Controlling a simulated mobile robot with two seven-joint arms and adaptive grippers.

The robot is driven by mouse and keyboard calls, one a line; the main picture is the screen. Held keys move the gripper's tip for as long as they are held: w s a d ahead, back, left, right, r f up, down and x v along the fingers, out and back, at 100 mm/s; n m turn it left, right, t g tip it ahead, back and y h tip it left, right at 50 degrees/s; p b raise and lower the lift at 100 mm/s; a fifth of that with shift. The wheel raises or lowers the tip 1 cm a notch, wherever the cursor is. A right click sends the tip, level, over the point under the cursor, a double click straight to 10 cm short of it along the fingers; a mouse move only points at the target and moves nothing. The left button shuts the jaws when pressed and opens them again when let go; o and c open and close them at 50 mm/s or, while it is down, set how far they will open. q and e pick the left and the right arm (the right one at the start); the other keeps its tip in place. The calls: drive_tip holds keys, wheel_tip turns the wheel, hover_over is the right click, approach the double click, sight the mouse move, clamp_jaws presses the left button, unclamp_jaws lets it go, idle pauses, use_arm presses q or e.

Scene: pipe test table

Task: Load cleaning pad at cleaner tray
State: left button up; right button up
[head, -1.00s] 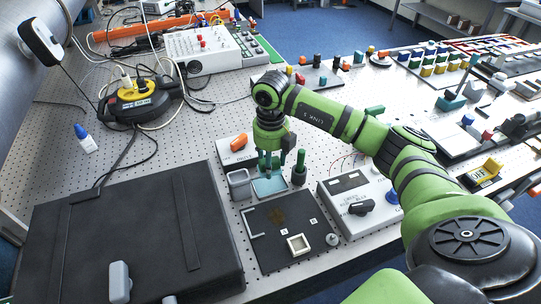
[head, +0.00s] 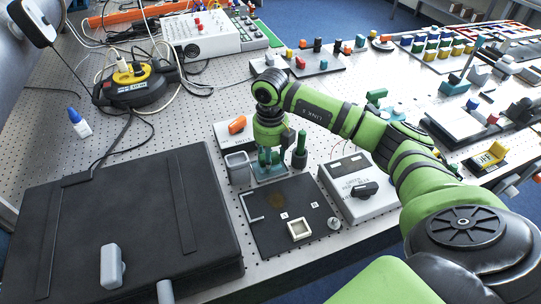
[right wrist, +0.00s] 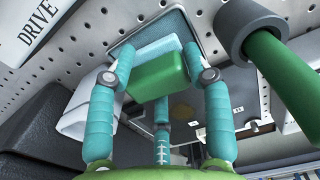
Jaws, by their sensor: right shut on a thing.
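My right gripper (head: 268,163) is shut on a green block-shaped pad (right wrist: 158,76), which shows between its teal fingers in the right wrist view. The fingers hide most of the pad in the head view. My left gripper is not in view.
A grey open cup (head: 238,168) stands left of the tray. A green rod in a dark holder (head: 300,150) stands close on the right. A black board (head: 262,235) lies in front, a white switch box (head: 355,190) at right, a large black case (head: 120,225) at left.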

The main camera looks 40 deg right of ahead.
drive_tip(key=shift+f+b, duration=0.5)
drive_tip(key=shift+f, duration=0.05)
drive_tip(key=shift+c, duration=0.2)
idle(1.4)
drive_tip(key=shift+r, duration=0.15)
drive_tip(key=shift+r+p, duration=2.4)
drive_tip(key=shift+r, duration=1)
drive_tip(key=shift+s+f, duration=0.1)
